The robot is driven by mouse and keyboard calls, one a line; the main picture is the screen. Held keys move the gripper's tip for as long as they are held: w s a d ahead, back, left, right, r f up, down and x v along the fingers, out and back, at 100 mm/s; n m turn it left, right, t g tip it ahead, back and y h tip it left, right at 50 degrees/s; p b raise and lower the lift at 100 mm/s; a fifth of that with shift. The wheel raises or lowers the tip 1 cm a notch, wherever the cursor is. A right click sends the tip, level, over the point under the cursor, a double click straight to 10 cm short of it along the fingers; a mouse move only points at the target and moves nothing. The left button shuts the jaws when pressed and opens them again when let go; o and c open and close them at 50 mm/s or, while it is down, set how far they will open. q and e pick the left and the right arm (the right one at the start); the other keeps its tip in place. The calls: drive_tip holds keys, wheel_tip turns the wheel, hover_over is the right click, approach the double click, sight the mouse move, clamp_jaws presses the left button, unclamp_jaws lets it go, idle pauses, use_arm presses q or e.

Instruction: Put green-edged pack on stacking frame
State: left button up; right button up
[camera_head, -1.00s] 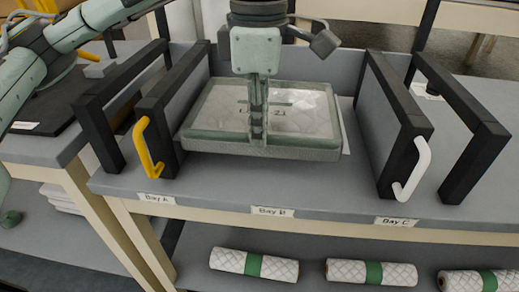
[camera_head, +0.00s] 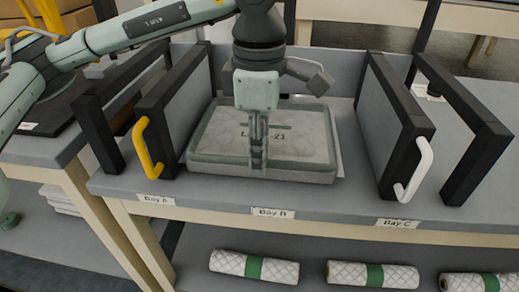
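The green-edged pack (camera_head: 215,133) is a flat, pale quilted slab with a green rim and printed text on top. It lies level between two grey panels with black edges, behind the label Bay B (camera_head: 273,212). My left gripper (camera_head: 258,165) reaches over the pack from behind, and its fingers come together at the pack's near side. It appears shut on the pack, though the fingertips are hard to make out. The pack looks at or very near the grey surface. I cannot tell which structure is the stacking frame. My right gripper is not in view.
A black-edged divider with a yellow handle (camera_head: 148,148) stands left of the pack. One with a white handle (camera_head: 414,170) stands right. More black frames (camera_head: 470,140) stand outside them. Green-banded rolls (camera_head: 254,266) lie on the lower shelf. Bay C's surface right of the pack is free.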

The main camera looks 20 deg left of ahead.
use_arm(q)
drive_tip(key=shift+r, duration=0.15)
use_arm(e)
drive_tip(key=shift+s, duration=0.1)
use_arm(q)
wheel_tip(320, 180, up, 2)
wheel_tip(320, 180, up, 10)
drive_tip(key=p, duration=0.1)
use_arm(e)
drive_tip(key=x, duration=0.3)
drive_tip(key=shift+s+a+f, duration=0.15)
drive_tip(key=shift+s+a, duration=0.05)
use_arm(q)
drive_tip(key=shift+s, duration=0.1)
